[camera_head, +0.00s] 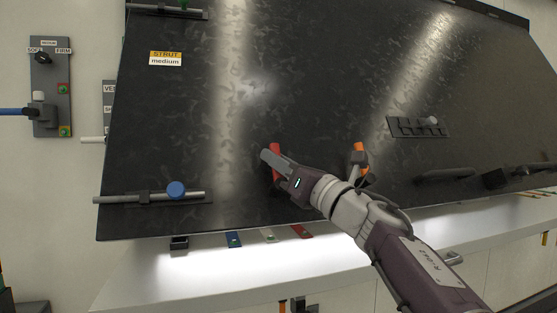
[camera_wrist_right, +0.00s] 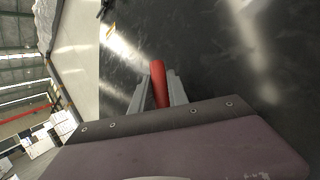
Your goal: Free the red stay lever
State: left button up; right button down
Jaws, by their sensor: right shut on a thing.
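The red stay lever (camera_head: 275,154) stands out from the large dark tilted panel (camera_head: 190,110), left of its lower middle. My right gripper (camera_head: 268,158) is shut on the red lever in the head view. In the right wrist view the red lever (camera_wrist_right: 158,84) lies between the two grey fingers of my right gripper (camera_wrist_right: 159,90). The lever's base is hidden behind the fingers. My left gripper is in neither view.
A gated slot plate (camera_head: 418,127) is at the right. A white shelf (camera_head: 200,266) lies below. The panel's upper middle is clear.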

jog(key=shift+f, duration=0.1)
jog(key=c, duration=1.3)
grip_release()
jog(key=shift+a, duration=0.15)
jog(key=b+v, duration=0.3)
jog(key=v, duration=0.6)
jog(key=shift+b, duration=0.3)
